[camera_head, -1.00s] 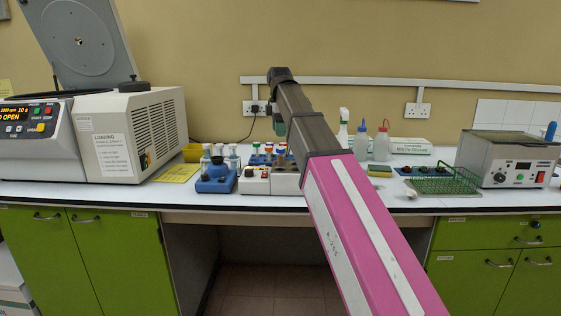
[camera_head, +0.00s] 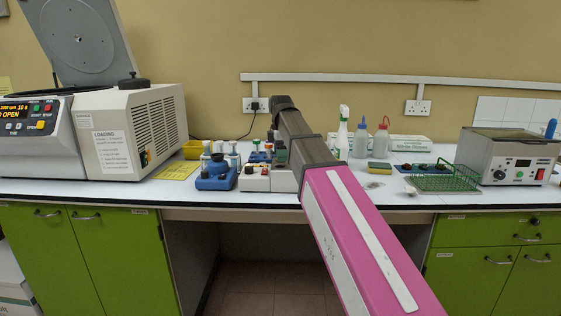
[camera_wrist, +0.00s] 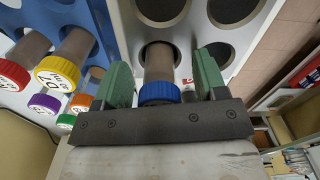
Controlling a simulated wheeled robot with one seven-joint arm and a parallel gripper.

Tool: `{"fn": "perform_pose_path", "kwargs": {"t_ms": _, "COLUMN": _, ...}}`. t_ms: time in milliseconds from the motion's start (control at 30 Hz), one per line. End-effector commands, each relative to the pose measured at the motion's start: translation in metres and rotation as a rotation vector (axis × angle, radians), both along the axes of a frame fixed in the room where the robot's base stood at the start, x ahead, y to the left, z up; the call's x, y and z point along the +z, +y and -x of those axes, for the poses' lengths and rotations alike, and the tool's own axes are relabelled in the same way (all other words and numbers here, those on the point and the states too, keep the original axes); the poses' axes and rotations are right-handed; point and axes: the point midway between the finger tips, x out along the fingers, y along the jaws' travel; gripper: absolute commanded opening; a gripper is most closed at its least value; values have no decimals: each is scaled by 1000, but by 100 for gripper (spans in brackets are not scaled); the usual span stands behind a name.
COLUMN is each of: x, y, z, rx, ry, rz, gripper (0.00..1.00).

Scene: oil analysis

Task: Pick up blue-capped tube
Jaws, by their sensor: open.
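In the wrist view, the blue-capped tube (camera_wrist: 159,93) stands in a round hole of a pale rack (camera_wrist: 188,48). Its brownish body shows beyond the cap. My gripper (camera_wrist: 162,72) is open, with one green finger on either side of the tube. A gap shows between the cap and the right finger; the left finger is apart from it too. In the head view, my gripper (camera_head: 275,148) is low over the racks, and my arm hides part of them. I cannot pick out the blue-capped tube there.
A blue rack (camera_wrist: 70,18) with tubes capped red, yellow, purple, green and orange is close to the left finger. Several rack holes are empty. A blue stand with bottles (camera_head: 216,180) and an open centrifuge (camera_head: 110,130) are at the left. Squeeze bottles (camera_head: 361,140) stand right.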

Motion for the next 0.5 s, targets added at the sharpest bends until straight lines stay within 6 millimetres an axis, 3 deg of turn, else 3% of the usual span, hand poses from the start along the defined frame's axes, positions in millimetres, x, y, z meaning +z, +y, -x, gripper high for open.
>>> {"fn": "perform_pose_path", "kwargs": {"t_ms": 200, "x": -1, "y": 0, "z": 0, "rx": 0, "ry": 0, "rz": 0, "gripper": 62}}
{"fn": "perform_pose_path", "kwargs": {"t_ms": 367, "x": 0, "y": 0, "z": 0, "rx": 0, "ry": 0, "rz": 0, "gripper": 12}}
{"fn": "perform_pose_path", "kwargs": {"t_ms": 500, "x": 0, "y": 0, "z": 0, "rx": 0, "ry": 0, "rz": 0, "gripper": 11}}
